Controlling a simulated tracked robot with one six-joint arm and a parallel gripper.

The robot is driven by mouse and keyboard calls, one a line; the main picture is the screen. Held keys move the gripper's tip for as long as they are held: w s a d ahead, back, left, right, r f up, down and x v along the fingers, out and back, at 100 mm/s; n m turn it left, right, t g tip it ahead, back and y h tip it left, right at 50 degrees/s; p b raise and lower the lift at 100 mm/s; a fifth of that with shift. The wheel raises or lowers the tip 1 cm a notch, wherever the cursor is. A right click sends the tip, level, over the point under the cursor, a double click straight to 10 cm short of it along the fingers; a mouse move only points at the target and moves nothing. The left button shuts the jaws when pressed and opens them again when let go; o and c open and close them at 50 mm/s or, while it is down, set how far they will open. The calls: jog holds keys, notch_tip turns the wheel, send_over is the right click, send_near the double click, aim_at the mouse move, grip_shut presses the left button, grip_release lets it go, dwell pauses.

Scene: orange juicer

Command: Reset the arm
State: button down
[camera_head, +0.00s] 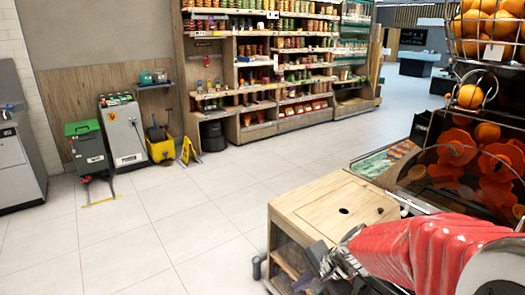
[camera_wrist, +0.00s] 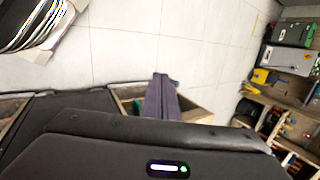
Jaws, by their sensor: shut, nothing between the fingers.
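My gripper (camera_wrist: 164,78) shows in the wrist view as two dark grey-purple fingers lying together, with nothing between them. In the head view my red arm reaches in from the lower right, and its grey wrist end is low in front of the wooden cabinet (camera_head: 335,202). The fingers are hard to make out there. The orange juicer (camera_head: 458,165), with red-orange parts behind a clear curved cover, stands at the right beyond my arm. A wire basket of oranges (camera_head: 485,25) is above it. My arm hides part of the cabinet and the juicer's lower part.
A yellow mop bucket (camera_head: 161,150), a yellow floor sign (camera_head: 188,152) and a green-lidded bin (camera_head: 88,145) stand along the left wall. Stocked shelves (camera_head: 260,75) line the back. The tiled floor at the left and middle is clear.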

jog(key=s+d+r+n+h, duration=0.2)
jog(key=s+r+n, duration=0.3)
jog(key=s, duration=0.4)
jog(key=s+d+r+n+t+h, duration=0.1)
jog(key=s+d+r+n+h, duration=0.1)
jog(key=s+r+n, duration=0.4)
jog(key=s+d+r, duration=0.1)
jog(key=s+r, duration=0.1)
jog(key=s, duration=0.1)
jog(key=shift+d+r, duration=0.3)
jog(key=shift+s, duration=0.1)
dwell(0.5)
